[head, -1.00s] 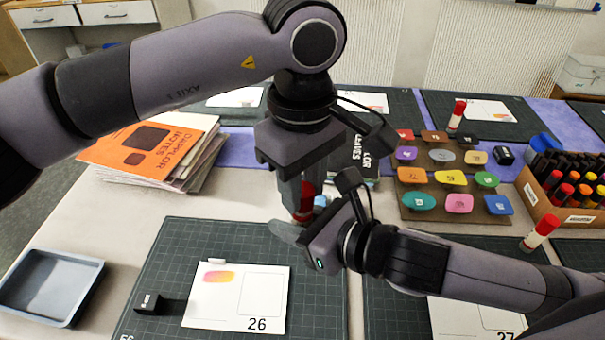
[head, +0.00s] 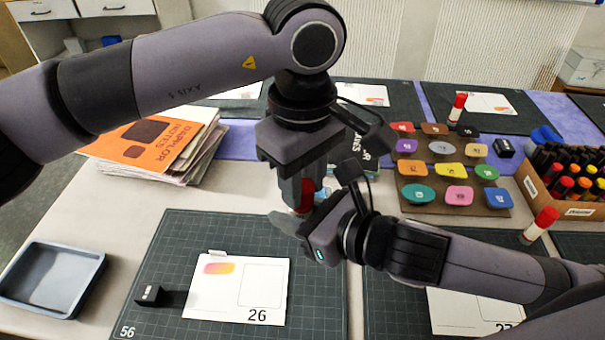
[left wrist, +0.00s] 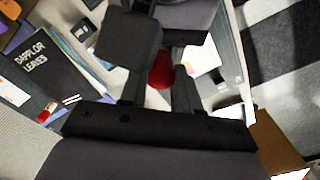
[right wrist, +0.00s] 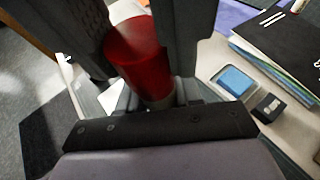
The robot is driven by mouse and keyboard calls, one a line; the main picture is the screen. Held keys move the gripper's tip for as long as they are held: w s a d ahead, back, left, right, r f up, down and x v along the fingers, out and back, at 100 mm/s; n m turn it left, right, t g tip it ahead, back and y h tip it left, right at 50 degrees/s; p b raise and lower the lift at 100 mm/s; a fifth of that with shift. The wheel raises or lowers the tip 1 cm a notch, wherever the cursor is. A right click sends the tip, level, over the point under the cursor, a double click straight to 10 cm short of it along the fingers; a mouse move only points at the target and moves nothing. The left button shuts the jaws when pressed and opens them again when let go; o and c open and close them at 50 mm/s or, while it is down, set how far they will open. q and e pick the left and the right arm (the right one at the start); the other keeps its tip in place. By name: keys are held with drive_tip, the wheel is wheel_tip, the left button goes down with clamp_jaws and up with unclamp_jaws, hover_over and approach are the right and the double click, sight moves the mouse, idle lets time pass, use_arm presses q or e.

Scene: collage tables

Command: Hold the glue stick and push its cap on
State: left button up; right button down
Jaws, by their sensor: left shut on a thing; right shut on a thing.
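My left gripper (head: 304,208) comes down from above, shut on the red cap (head: 308,188). The cap also shows between my left fingers in the left wrist view (left wrist: 160,71). My right gripper (head: 292,226) comes in from the right, just below, shut on the glue stick. In the right wrist view the red cap (right wrist: 140,55) sits in line with the pale glue stick body (right wrist: 163,99), and they appear to meet. I cannot tell how far the cap is on. The grippers hide most of the stick in the head view.
Below are a dark cutting mat (head: 180,240) with a white card (head: 236,290) and a small black block (head: 149,295). A blue-grey tray (head: 50,278) stands left. Notebooks (head: 155,150), a colour-tile board (head: 450,205) and a marker box (head: 570,208) lie behind. Another glue stick (head: 541,224) stands right.

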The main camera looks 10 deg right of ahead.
use_arm(q)
drive_tip(key=shift+f, duration=0.1)
drive_tip(key=o, duration=1.1)
drive_tip(key=shift+c, duration=0.2)
wheel_tip(320, 180, up, 12)
